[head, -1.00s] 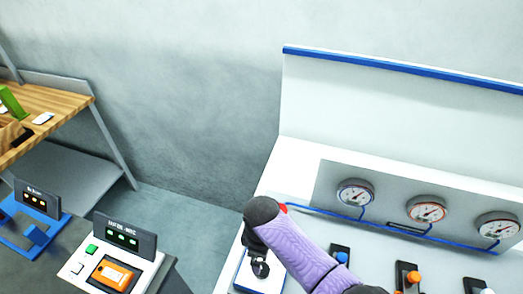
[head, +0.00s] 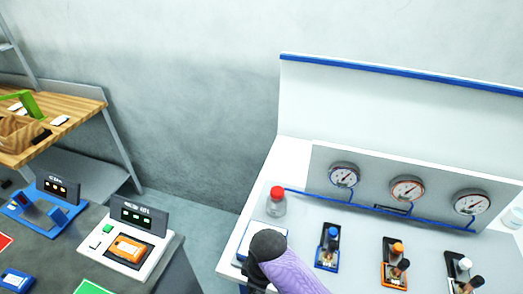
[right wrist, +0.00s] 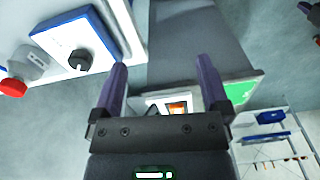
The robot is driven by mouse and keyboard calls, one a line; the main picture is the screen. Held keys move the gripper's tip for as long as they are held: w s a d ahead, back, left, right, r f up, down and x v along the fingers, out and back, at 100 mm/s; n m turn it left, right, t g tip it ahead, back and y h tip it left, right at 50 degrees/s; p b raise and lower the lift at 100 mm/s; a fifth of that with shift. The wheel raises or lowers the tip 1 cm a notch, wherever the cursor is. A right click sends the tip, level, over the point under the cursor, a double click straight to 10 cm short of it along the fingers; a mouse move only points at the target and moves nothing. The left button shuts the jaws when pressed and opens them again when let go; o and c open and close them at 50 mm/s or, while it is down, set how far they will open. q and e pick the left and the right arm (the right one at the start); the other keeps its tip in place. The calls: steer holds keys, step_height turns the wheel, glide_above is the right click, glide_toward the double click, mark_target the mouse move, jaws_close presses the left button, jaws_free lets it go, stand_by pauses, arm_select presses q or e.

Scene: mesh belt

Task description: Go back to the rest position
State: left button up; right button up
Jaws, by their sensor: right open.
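My right arm, purple with a dark rounded joint, comes in at the bottom of the head view, over the front left part of the white bench (head: 238,248). My right gripper's fingers are not clear there. In the right wrist view my right gripper (right wrist: 163,88) has its two purple fingers wide apart with nothing between them. Beyond and below the fingers are a grey surface and a device with an orange display (right wrist: 177,107).
A red-capped bottle (head: 277,203) stands on the white bench near gauges (head: 407,189) and several knob or valve units, one blue (head: 328,247). A dark table at left holds a white orange-screened device (head: 127,248) and a blue one (head: 40,210). Bare floor lies between.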

steer(key=s+d+r+m+t, duration=0.2)
steer(key=s+d+r+m, duration=0.2)
steer(key=s+d+m, duration=0.25)
steer(key=s+d+r+m+t, duration=0.1)
steer(key=s+d+r+m, duration=0.35)
steer(key=s+d, duration=0.3)
step_height(320, 180, down, 33)
steer(key=s+d+g+h+b, duration=0.1)
steer(key=s+b, duration=0.1)
steer(key=b, duration=1.2)
arm_select(q)
step_height(320, 180, down, 26)
steer(key=s+a+b, duration=0.1)
steer(key=b, duration=1.1)
steer(key=shift+s, duration=0.3)
arm_select(e)
steer(key=s+d+f, duration=0.1)
steer(key=s+f, duration=0.5)
steer(key=f, duration=0.5)
steer(key=s+d+f+g, duration=0.1)
steer(key=s+d+f, duration=0.1)
steer(key=s+f, duration=0.5)
step_height(320, 180, down, 5)
steer(key=shift+s+d+r+g, duration=0.15)
steer(key=shift+s+r+g, duration=0.05)
steer(key=shift+g, duration=0.1)
